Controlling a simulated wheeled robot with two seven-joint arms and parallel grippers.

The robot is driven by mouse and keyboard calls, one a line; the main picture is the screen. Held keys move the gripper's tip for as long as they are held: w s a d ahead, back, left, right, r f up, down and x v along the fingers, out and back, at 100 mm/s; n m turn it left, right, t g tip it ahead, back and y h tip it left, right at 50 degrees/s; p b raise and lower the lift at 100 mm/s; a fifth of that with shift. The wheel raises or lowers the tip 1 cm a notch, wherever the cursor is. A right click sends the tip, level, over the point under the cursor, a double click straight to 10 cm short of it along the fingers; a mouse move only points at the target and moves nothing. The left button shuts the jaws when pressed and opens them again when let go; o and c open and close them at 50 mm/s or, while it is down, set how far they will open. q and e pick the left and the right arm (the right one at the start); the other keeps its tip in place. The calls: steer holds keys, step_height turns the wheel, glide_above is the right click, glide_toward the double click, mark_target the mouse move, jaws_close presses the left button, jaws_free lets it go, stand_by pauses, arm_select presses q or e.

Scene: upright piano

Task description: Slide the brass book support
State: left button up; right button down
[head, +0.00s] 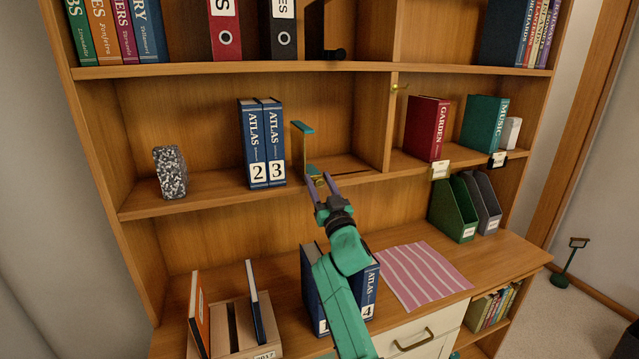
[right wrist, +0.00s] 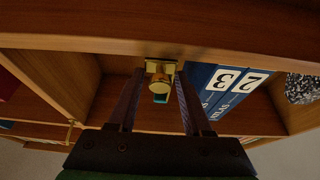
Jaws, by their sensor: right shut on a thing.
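The brass book support (head: 304,150) stands upright on the middle shelf, just right of the blue atlases 2 and 3 (head: 262,143). It has a teal top, and a brass knob low at its front, by the shelf's front edge. My right gripper (head: 320,187) reaches up from below and is shut on this knob. In the right wrist view the brass knob (right wrist: 160,72) sits between the fingertips of my right gripper (right wrist: 159,82). Part of the support's base is hidden by my gripper. My left gripper is not in view.
A speckled stone block (head: 171,172) stands left on the same shelf. A wooden divider (head: 376,125) stands to the right, with bare shelf and a dark slot before it. Below, more blue atlases (head: 312,285) and a striped pink cloth (head: 422,275) are on the desktop.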

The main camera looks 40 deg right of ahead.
mark_target(372, 175)
stand_by(0.6)
steer(key=s+d, duration=0.1)
steer(key=d, duration=0.3)
steer(key=s+d, duration=0.2)
steer(key=d, duration=0.3)
steer(key=s+d+p, duration=0.1)
steer(key=s+d, duration=0.1)
steer(key=d, duration=0.3)
steer(key=shift+d+f, duration=0.1)
steer(key=shift+d, duration=0.05)
steer(key=c, duration=0.6)
jaws_free()
steer(key=b+v, duration=0.3)
steer(key=v, duration=1.1)
steer(key=shift+s+f+b, duration=0.1)
steer(key=shift+s+b, duration=0.1)
steer(key=shift+b, duration=0.1)
steer(key=shift+a, duration=0.2)
